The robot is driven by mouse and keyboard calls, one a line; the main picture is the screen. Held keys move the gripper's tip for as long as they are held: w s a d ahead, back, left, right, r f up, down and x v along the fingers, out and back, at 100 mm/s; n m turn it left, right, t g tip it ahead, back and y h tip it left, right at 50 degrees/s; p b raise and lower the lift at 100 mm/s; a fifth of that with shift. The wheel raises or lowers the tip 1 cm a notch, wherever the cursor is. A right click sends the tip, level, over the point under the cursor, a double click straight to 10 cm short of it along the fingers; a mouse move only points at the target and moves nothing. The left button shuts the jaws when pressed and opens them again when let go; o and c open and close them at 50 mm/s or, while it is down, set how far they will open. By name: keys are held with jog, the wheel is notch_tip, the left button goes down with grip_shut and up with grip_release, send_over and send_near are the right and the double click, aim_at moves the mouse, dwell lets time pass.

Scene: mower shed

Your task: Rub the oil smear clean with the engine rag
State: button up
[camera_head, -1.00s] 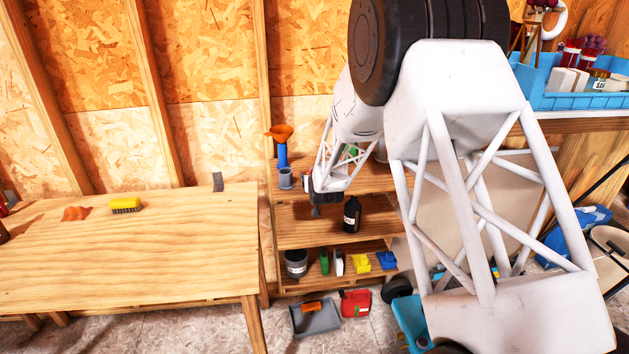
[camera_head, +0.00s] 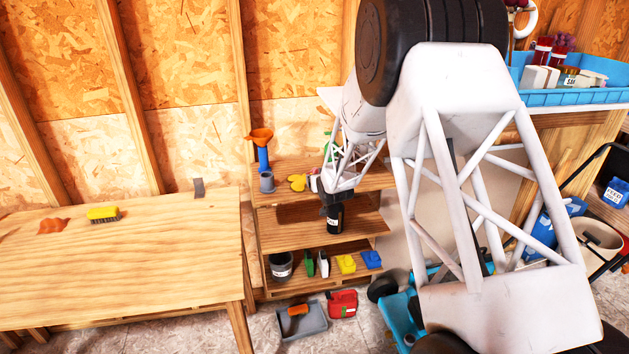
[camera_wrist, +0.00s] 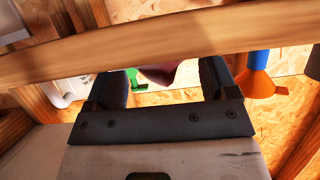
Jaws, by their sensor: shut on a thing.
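My gripper (camera_head: 333,198) is over the wooden shelf unit, in front of or just above a black bottle (camera_head: 334,220). In the wrist view, a dark red thing (camera_wrist: 162,74) shows between the fingers of my gripper (camera_wrist: 166,82). It looks like cloth and may be the engine rag, but most of it is hidden behind a wooden board. The fingers stand apart around it. A crumpled orange-red piece (camera_head: 53,226), also cloth-like, lies on the workbench (camera_head: 130,265). I cannot make out the oil smear in either view.
A yellow brush (camera_head: 103,214) lies on the bench. A wooden board (camera_wrist: 160,45) crosses close to my fingers. A blue tray (camera_head: 575,97) is at upper right.

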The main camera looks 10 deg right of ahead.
aim_at(294, 189)
jog(key=shift+a, duration=0.75)
jog(key=shift+a+f, duration=0.1)
jog(key=shift+a, duration=3.95)
notch_tip(294, 189, up, 8)
jog(key=shift+r, duration=0.25)
jog(key=shift+s+f, duration=0.1)
jog(key=shift+s, duration=0.05)
